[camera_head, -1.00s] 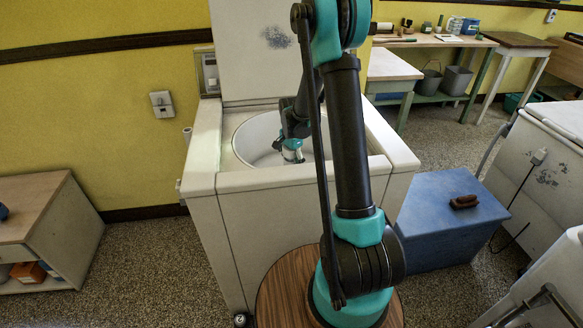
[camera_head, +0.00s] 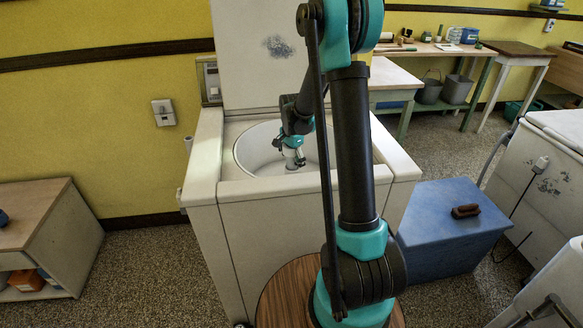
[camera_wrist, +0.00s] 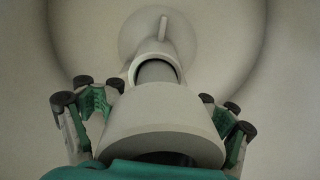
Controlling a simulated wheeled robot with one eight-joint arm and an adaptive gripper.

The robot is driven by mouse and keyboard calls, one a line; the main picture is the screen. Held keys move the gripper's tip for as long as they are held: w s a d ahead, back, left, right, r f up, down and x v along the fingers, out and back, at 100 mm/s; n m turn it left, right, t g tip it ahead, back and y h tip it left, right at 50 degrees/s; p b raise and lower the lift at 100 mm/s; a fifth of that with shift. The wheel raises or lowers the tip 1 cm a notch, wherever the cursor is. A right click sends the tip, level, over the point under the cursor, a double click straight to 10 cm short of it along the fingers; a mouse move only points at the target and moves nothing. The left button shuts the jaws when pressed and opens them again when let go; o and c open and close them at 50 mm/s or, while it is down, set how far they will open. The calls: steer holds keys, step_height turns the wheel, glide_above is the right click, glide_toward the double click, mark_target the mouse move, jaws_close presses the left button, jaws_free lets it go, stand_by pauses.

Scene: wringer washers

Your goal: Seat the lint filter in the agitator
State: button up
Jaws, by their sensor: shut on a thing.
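The lint filter (camera_wrist: 160,118) is a pale grey, tapered cup between the two fingers of my gripper (camera_wrist: 156,112), its wide end towards the palm. My gripper is shut on it; the green pads are at its left and right. The agitator (camera_wrist: 126,36) is pale, with a fin and a round open top, just beyond the filter in the wrist view. The filter overlaps the near side of that opening; whether they touch cannot be told. In the head view my gripper (camera_head: 292,158) is down inside the washer tub (camera_head: 250,150).
The white washer (camera_head: 270,225) has its lid (camera_head: 240,70) raised at the back. The tub wall surrounds my gripper. A blue box (camera_head: 450,225) with a brown brush-like thing (camera_head: 465,211) stands to the right. Another white machine (camera_head: 540,170) is farther right.

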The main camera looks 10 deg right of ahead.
steer(key=shift+s+r, duration=0.1)
steer(key=shift+r, duration=2.5)
steer(key=shift+w+d+r+n, duration=0.7)
steer(key=shift+w+r+n, duration=0.4)
steer(key=shift+r+n, duration=0.35)
steer(key=shift+w+d+r+n, duration=0.75)
steer(key=shift+w+r+n, duration=0.4)
steer(key=shift+r+n, duration=0.3)
steer(key=shift+w+d+r+n, duration=0.7)
steer(key=shift+w+r+n, duration=0.5)
steer(key=shift+n, duration=0.4)
steer(key=shift+r, duration=0.1)
